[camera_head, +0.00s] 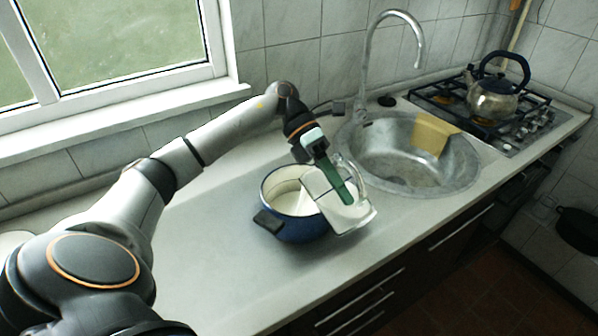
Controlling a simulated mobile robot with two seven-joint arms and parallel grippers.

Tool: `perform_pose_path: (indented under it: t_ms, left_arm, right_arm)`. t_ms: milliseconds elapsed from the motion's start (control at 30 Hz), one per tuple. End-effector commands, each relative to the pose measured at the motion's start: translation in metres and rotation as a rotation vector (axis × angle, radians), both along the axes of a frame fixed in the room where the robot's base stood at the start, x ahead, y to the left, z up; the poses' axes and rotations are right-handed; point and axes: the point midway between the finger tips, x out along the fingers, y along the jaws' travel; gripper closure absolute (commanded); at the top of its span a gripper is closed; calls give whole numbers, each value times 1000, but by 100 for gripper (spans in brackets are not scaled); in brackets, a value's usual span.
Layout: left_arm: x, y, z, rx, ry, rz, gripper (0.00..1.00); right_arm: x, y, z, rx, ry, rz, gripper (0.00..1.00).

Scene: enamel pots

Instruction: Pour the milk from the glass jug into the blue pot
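White milk shows in the jug, and the pot's inside also looks white; I cannot tell a stream or a milk level. My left gripper (338,182) reaches down over the pot and is shut on the jug at its handle side; its fingertips are partly hidden. My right gripper is not in view.
A metal sink (400,178) with a tall tap (372,60) lies right of the pot, with a yellow cloth (434,133) over its edge. A kettle (492,98) stands on the gas hob (530,128). The counter (205,250) left of the pot is clear.

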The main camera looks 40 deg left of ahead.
Motion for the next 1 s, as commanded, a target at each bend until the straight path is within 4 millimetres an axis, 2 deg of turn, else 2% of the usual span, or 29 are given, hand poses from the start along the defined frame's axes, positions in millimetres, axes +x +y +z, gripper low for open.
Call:
perform_pose_path:
  t_ms: [1000]
  left_arm:
    - [1, 5, 3, -105, 6, 1, 100]
  right_arm:
    - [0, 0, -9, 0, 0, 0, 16]
